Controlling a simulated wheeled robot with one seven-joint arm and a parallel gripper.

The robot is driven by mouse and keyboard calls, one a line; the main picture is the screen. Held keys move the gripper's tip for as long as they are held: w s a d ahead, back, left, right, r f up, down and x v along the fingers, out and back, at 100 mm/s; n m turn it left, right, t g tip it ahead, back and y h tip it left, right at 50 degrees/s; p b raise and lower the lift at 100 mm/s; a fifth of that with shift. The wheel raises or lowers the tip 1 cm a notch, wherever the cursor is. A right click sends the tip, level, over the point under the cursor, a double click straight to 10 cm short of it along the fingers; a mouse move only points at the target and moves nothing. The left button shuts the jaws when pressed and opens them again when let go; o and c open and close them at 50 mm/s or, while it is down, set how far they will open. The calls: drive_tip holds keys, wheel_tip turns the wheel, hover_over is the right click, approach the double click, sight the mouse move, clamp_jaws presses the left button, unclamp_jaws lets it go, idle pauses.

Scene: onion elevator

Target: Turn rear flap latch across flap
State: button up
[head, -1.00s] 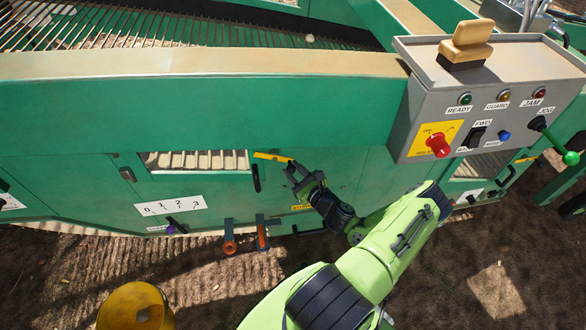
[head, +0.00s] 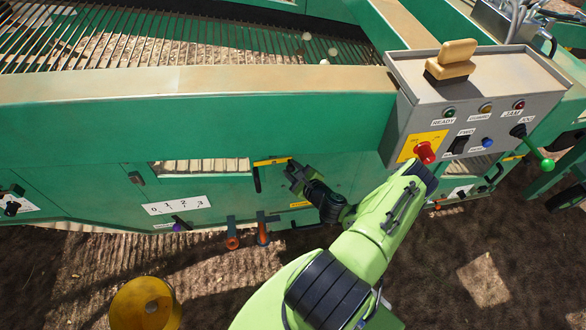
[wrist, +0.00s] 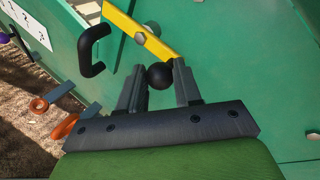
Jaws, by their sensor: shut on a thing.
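The rear flap latch is a yellow bar (head: 272,161) on the green side panel; in the wrist view it (wrist: 152,43) runs slantwise across a bolt, from upper left to lower right. A black ball knob (wrist: 160,75) is close to its lower right end. My gripper (wrist: 160,87) is shut on this knob, with one finger on each side. In the head view my gripper (head: 291,168) is at the bar's right end, and the knob is hard to make out. A black handle (wrist: 94,50) is left of the bar and apart from my gripper.
Orange-ended levers (head: 263,234) project low on the panel, left of my arm. A control box (head: 470,90) with a red knob and a green-tipped lever stands at the right. A yellow round object (head: 146,303) is at the lower left. Open soil lies in front.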

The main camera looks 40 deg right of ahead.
drive_tip(key=o, duration=1)
drive_tip(key=shift+o, duration=0.2)
drive_tip(key=p+v, duration=0.3)
drive_tip(key=v, duration=1.2)
drive_tip(key=shift+s, duration=0.35)
drive_tip(key=shift+a+r, duration=0.1)
drive_tip(key=shift+a, duration=0.05)
drive_tip(key=shift+r, duration=0.1)
